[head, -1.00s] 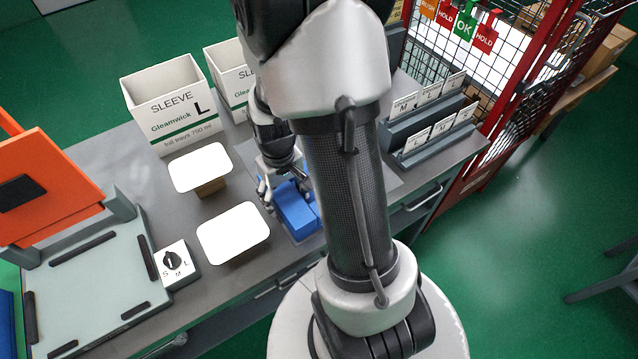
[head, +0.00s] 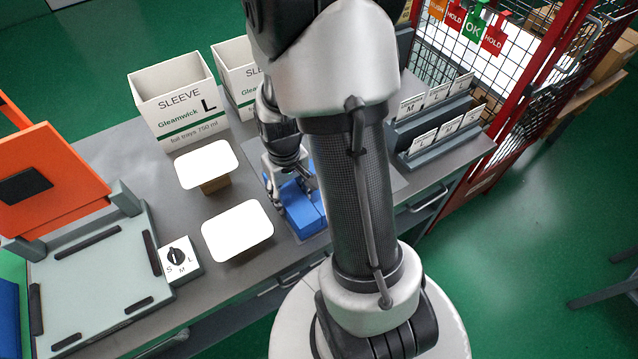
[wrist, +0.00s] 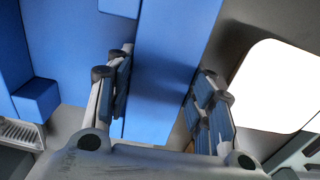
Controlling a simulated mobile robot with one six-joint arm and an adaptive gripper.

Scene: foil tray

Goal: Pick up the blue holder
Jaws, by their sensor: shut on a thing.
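The blue holder (head: 304,212) stands on the grey bench, partly hidden behind my arm in the head view. It fills much of the wrist view as a blue block (wrist: 168,70) with more blue parts at the left. My gripper (head: 288,190) is at the holder from above. In the wrist view its two fingers (wrist: 160,105) lie on either side of the blue block, shut on it. I cannot tell whether the holder is clear of the bench.
Two white-lidded trays (head: 238,230) (head: 206,164) sit left of the holder. A dial box (head: 178,260) and an orange-lidded press (head: 45,185) stand further left. Sleeve boxes (head: 172,105) are behind; card racks (head: 436,140) and a red cage (head: 500,90) are at right.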

